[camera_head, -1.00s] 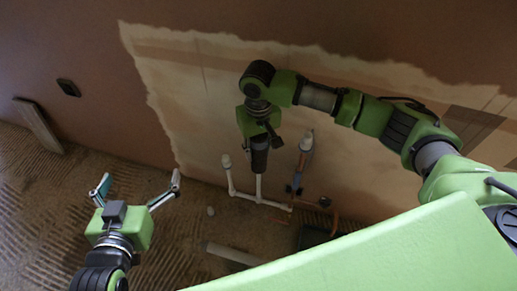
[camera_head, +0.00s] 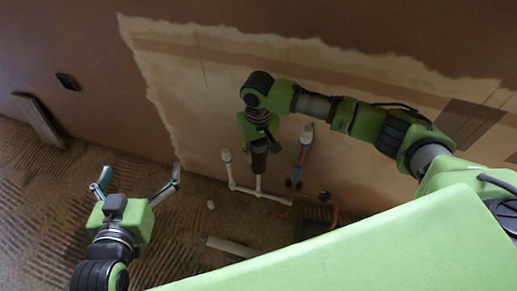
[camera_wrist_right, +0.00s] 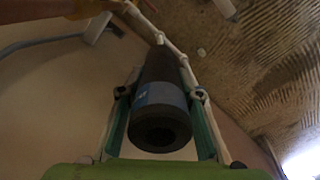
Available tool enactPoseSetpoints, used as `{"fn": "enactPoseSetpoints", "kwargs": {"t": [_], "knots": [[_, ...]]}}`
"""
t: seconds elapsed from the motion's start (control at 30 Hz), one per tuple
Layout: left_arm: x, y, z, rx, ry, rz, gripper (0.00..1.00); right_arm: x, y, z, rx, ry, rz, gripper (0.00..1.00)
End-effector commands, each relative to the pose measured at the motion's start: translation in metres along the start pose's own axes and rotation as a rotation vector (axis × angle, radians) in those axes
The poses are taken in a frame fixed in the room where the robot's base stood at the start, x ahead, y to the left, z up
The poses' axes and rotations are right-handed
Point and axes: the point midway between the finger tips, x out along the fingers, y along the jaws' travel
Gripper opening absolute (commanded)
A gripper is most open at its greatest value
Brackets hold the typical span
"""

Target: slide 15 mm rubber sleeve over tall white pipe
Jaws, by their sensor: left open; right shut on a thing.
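The black rubber sleeve (camera_head: 258,162) is upright between the fingers of my right gripper (camera_wrist_right: 162,130), which is shut on it. In the right wrist view, the sleeve (camera_wrist_right: 160,105) shows a grey-blue band and an open, dark near end. The tall white pipe (camera_head: 259,184) rises from a horizontal white pipe. Its lower part shows directly beneath the sleeve and in line with it; its top is hidden. I cannot tell for certain how far the sleeve is around it. My left gripper (camera_head: 139,190) is open and empty at lower left.
A shorter-looking white pipe with a wide cap (camera_head: 227,157) stands left of the sleeve. A capped pipe with a blue part (camera_head: 304,145) stands to its right, by the plastered wall (camera_head: 190,90). A loose white tube (camera_head: 232,247) lies on the ridged floor.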

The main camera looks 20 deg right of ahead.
Motion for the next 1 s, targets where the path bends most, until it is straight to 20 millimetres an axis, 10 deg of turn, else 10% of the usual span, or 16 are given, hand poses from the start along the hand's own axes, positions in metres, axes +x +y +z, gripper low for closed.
{"fn": "enactPoseSetpoints", "kwargs": {"t": [0.3,0.4,0.63,0.77,1.0], "knots": [[-0.0001,0.0000,0.0003,0.000,-0.001,0.000,1.00,0.0011,-0.0001,0.0000,0.000,0.000,0.000,0.26],[0.0000,0.0000,0.0002,0.000,-0.001,0.000,1.00,0.0010,0.0000,0.0001,0.000,0.000,0.000,0.52],[0.0000,-0.0001,0.0002,0.000,-0.001,0.000,1.00,0.0009,0.0001,0.0000,0.000,0.000,0.000,0.52],[0.0000,-0.0001,0.0002,0.000,-0.001,0.000,1.00,0.0009,0.0001,0.0001,0.000,0.000,0.000,0.78],[0.0000,-0.0001,0.0001,0.000,-0.001,0.000,1.00,0.0009,0.0002,0.0000,0.000,0.000,0.000,0.80]]}}
